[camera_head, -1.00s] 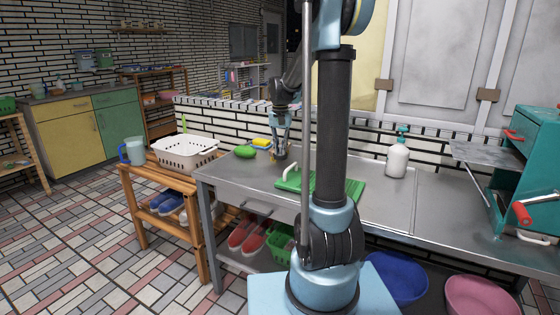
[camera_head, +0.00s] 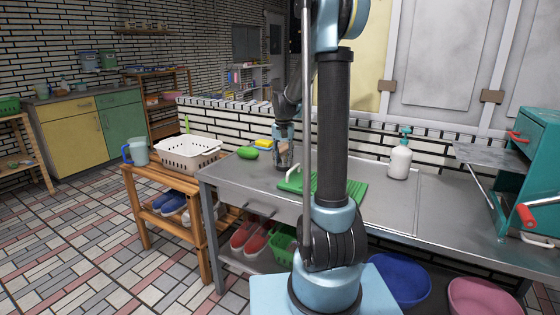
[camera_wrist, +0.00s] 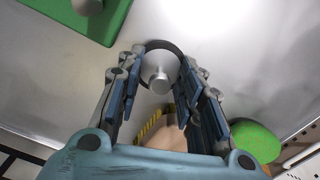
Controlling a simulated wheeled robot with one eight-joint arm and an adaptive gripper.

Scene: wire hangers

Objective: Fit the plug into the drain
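In the wrist view, a grey metal piece with a round knob (camera_wrist: 159,80) and a dark ring (camera_wrist: 152,45) around it lies beyond my fingertips; it looks like the plug, but I cannot tell whether the ring belongs to it or to the drain. My gripper (camera_wrist: 160,72) is open, with one finger on each side of the knob and visible gaps between. In the head view my gripper (camera_head: 283,158) points down low over the metal counter, left of the green board. No separate drain opening can be made out.
A green board (camera_head: 342,190) with a white handle is close on the right. A green oval object (camera_head: 247,153) and a yellow sponge (camera_head: 264,144) are left of my gripper. A soap bottle (camera_head: 399,160) stands farther right on the metal counter (camera_head: 385,212). A beige object (camera_wrist: 172,135) shows below the fingers.

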